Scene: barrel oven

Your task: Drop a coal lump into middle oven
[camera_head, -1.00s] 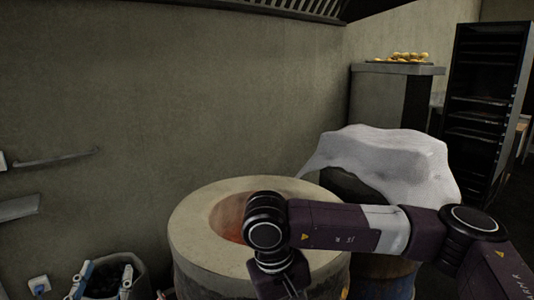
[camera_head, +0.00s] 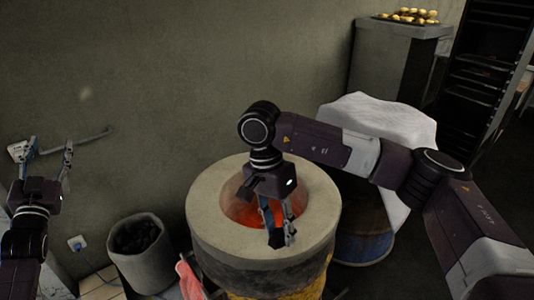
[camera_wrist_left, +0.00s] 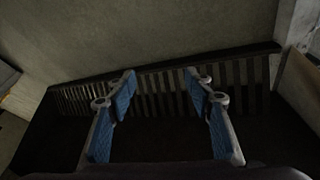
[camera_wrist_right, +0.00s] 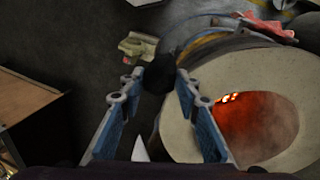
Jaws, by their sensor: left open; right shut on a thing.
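The middle oven (camera_head: 207,209) is a round barrel with a pale thick rim and a glowing orange hole. My right gripper (camera_head: 279,236) points down over the front part of this oven. In the right wrist view it is shut on a black coal lump (camera_wrist_right: 159,75), held at the fingertips. In that view the oven's glowing hole (camera_wrist_right: 255,125) lies to the right of the lump, not directly under it. My left gripper (camera_head: 48,147) is open and empty at the far left, near the wall. The left wrist view shows nothing between its fingers.
A grey bucket (camera_head: 152,268) of dark coal stands on the floor left of the oven. A reddish cloth (camera_head: 189,280) is beside the oven. Another barrel (camera_head: 362,248) under a white cover (camera_head: 385,122) stands to the right. A dark rack (camera_head: 490,80) is at back right.

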